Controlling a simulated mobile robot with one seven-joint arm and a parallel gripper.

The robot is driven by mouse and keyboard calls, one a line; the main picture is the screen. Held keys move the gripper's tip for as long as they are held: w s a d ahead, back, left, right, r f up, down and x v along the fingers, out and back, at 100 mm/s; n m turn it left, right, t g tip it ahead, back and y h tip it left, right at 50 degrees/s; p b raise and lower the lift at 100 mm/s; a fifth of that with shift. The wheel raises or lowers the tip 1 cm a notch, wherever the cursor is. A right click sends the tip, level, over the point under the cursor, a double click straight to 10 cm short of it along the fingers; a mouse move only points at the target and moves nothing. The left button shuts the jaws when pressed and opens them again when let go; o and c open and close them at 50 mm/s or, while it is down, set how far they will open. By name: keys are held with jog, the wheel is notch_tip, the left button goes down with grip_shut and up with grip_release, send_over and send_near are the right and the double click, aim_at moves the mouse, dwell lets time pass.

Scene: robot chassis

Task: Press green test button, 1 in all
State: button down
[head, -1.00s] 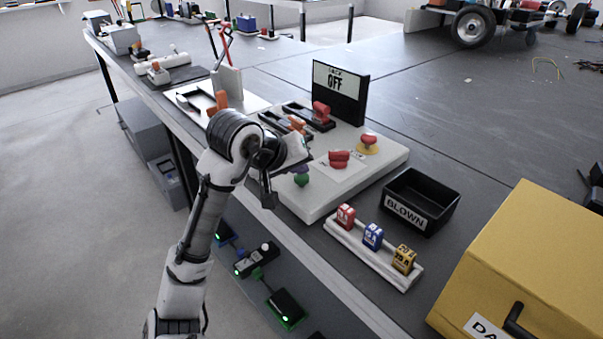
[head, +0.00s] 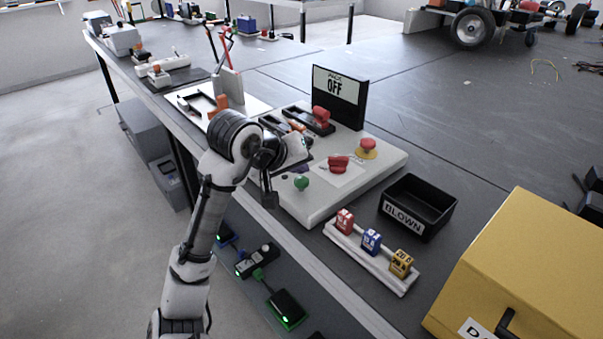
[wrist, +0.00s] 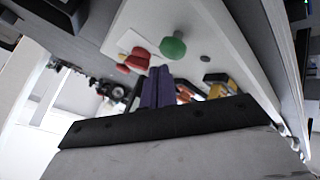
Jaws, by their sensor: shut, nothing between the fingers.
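The green button (head: 301,183) sits near the front edge of the white control panel (head: 338,190) on the bench. In the wrist view the green button (wrist: 173,47) shows just beyond my fingertips and a little to their right. My gripper (head: 270,200) is left of the button in the head view, apart from it, with its fingers pointing down by the panel's front edge. In the wrist view my gripper's fingers (wrist: 158,75) are together with nothing between them.
A black BLOWN bin (head: 418,205), a rack of coloured fuses (head: 372,242) and a yellow box (head: 510,265) stand to the right.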

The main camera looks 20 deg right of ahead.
aim_at(298, 182)
jog(key=shift+r, duration=0.1)
notch_tip(298, 182, up, 5)
jog(key=p, duration=0.5)
jog(key=shift+r, duration=0.1)
dwell(0.3)
dwell(0.5)
